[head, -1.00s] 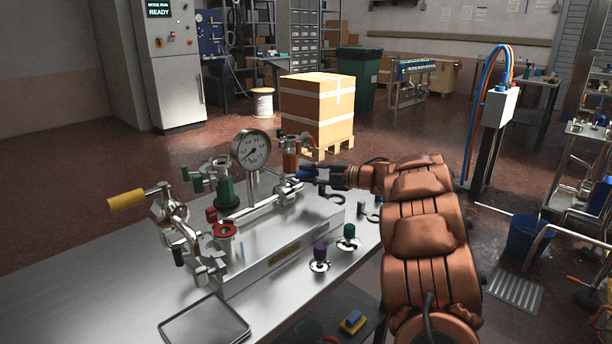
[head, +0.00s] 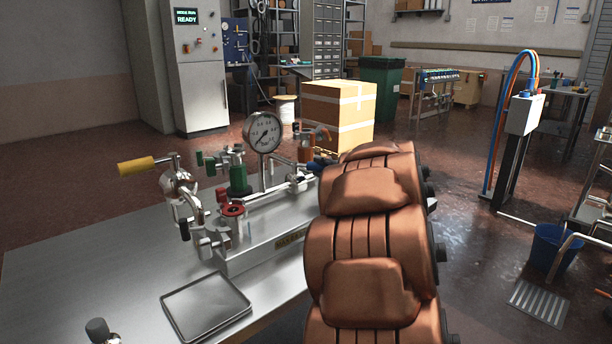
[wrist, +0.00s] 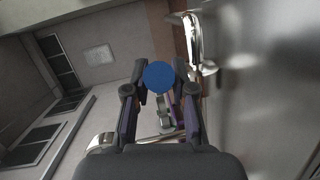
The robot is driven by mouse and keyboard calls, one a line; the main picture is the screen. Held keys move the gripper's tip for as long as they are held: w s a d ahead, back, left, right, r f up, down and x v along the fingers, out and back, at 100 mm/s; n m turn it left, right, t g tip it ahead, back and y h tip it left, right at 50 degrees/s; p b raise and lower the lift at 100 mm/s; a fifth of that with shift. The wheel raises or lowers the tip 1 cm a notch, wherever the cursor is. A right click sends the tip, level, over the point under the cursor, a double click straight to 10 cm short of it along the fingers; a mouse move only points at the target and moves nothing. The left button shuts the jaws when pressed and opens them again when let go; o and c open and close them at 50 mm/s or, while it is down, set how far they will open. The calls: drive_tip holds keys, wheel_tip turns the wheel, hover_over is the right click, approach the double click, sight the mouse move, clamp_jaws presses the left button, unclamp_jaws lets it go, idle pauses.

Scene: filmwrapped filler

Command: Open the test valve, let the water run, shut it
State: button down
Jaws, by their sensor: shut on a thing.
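The test rig (head: 285,232) is a metal block on the bench, carrying several valves, pipes and a round pressure gauge (head: 264,132). A yellow lever (head: 136,166) sticks out at the left. A green valve (head: 238,180), a red handwheel (head: 232,210) and an orange-brown valve (head: 306,147) also stand on it. In the wrist view my gripper (wrist: 160,78) is shut on a round blue knob (wrist: 158,76), with metal fittings just beyond. In the head view a blue part (head: 316,165) shows at the rig's right end; my arm hides the fingers. I see no clear water stream.
A shallow metal tray (head: 206,306) lies on the steel bench (head: 90,262) in front of the rig. A dark-topped knob (head: 98,330) stands at the bench's near edge. A blue bucket (head: 552,248) and floor grate (head: 538,302) are at the right. The bench's left part is clear.

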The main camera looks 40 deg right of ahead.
sight(314, 170)
drive_tip(key=shift+s+a+f+m+h+b, duration=0.1)
drive_tip(key=shift+a+f+m+h+b, duration=0.25)
drive_tip(key=shift+h+b, duration=0.2)
drive_tip(key=m+g+h+b, duration=0.1)
drive_tip(key=b, duration=0.1)
drive_tip(key=a+m+h+b, duration=0.1)
drive_tip(key=h+b, duration=0.1)
drive_tip(key=shift+s+a+m+g+h, duration=0.25)
drive_tip(key=shift+s+a+m+g, duration=0.05)
drive_tip(key=shift+m+g, duration=0.1)
drive_tip(key=a+m+g+h+b, duration=0.1)
drive_tip(key=m+h+b, duration=0.1)
drive_tip(key=b, duration=0.1)
drive_tip(key=shift+s+g, duration=0.1)
drive_tip(key=shift+g, duration=0.2)
drive_tip(key=shift+a+r+m+g+h+b, duration=0.25)
drive_tip(key=shift+m+g+h+b, duration=0.25)
drive_tip(key=shift+h+b, duration=0.25)
drive_tip(key=c, duration=0.9)
unclamp_jaws()
drive_tip(key=shift+c, duration=0.2)
drive_tip(key=shift+a+r, duration=0.1)
